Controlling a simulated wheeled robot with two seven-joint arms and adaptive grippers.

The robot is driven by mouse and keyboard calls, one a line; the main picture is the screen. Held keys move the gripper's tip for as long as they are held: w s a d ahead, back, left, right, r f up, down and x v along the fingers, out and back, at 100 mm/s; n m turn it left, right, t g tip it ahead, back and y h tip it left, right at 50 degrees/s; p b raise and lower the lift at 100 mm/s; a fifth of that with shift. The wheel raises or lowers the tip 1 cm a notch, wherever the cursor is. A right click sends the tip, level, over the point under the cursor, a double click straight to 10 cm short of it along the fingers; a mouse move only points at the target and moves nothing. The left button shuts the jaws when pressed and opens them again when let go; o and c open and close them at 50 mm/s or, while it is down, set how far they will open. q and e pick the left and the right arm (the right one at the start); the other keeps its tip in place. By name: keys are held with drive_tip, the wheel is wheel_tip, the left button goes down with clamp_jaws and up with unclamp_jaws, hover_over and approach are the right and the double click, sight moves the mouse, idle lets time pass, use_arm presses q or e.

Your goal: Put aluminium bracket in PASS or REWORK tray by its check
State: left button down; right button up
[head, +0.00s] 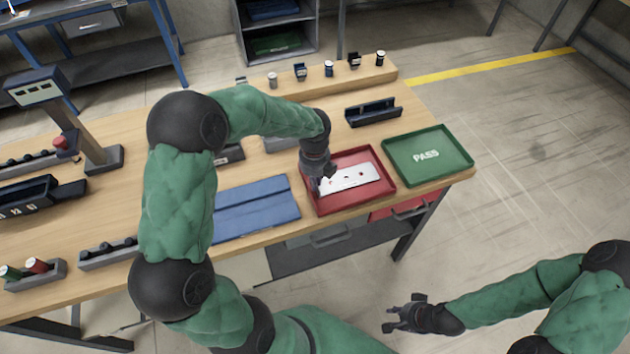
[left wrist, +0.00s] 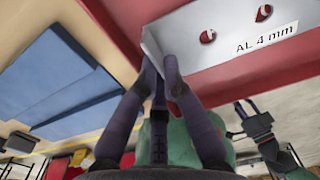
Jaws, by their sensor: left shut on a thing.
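The aluminium bracket (head: 350,177) is a pale plate with several red-looking holes, over the red tray (head: 323,208). In the left wrist view the bracket (left wrist: 222,48) bears the label "AL 4 mm" and has a bent edge. My left gripper (head: 326,182) is shut on the bracket's left end; its dark fingers (left wrist: 160,72) pinch it in the left wrist view. I cannot tell whether the bracket touches the tray floor. The green tray (head: 456,173), marked PASS, is empty to the right. My right gripper (head: 392,316) hangs apart from the table, fingers seemingly spread and empty.
A blue mat (head: 255,208) lies left of the red tray. A dark open holder (head: 373,112) stands behind the trays. Small cylinders stand on a wooden rail (head: 345,72) at the back. A post with a display (head: 38,88) stands at the left.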

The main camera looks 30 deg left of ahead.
use_arm(q)
drive_tip(key=shift+f, duration=0.2)
drive_tip(key=c, duration=1.4)
unclamp_jaws()
wheel_tip(320, 180, up, 12)
drive_tip(key=p, duration=0.2)
drive_tip(key=shift+r+p, duration=0.2)
drive_tip(key=shift+p, duration=0.2)
